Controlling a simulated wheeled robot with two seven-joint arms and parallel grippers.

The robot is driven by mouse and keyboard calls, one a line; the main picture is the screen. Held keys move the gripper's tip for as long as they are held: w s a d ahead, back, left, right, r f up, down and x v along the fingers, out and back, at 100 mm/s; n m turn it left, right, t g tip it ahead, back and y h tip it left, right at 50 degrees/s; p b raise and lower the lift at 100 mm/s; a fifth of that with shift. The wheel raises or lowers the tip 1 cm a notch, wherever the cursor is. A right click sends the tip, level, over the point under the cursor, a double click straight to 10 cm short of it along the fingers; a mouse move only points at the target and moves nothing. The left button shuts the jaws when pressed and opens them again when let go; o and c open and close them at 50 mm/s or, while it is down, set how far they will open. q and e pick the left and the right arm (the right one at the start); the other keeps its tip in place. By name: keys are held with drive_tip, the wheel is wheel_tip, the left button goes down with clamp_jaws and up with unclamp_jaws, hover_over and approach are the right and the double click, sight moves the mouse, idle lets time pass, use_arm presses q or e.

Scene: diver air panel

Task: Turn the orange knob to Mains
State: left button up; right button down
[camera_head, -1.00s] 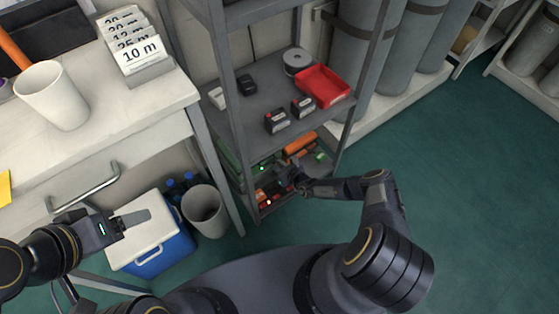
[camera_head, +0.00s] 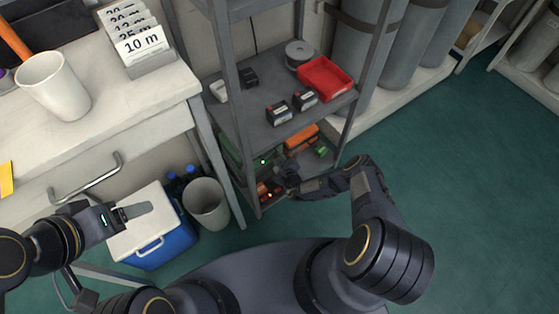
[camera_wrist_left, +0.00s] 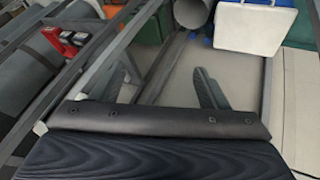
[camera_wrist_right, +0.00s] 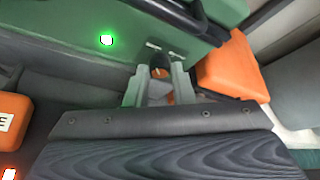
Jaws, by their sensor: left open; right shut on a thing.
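In the right wrist view, the knob (camera_wrist_right: 161,72) sits on the face of a green panel (camera_wrist_right: 62,45). It is mostly hidden; a dark part and a little orange show between my fingers. My right gripper (camera_wrist_right: 161,76) is shut on it. White marks, too small to read, are on the panel beside the knob. A green light (camera_wrist_right: 106,40) glows on the panel. In the head view, my right gripper (camera_head: 281,181) reaches into the low part of the grey shelf, where the knob cannot be made out. My left gripper (camera_head: 134,212) is open and empty, above the cooler.
An orange object (camera_wrist_right: 232,66) lies close right of my right fingers, and another orange object (camera_wrist_right: 12,121) is at left. The shelf's grey posts (camera_head: 230,90) and board bound the space. A cooler (camera_head: 152,240) and bin (camera_head: 207,205) stand left. Floor at right is clear.

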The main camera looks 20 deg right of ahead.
idle(0.4)
drive_tip(key=c, duration=1.5)
unclamp_jaws()
drive_tip(key=p+v, duration=0.3)
drive_tip(key=v, duration=0.3)
drive_tip(key=shift+s+r, duration=0.25)
drive_tip(key=shift+s+r+p, duration=0.15)
drive_tip(key=shift+s+p, duration=0.2)
drive_tip(key=shift+s, duration=0.2)
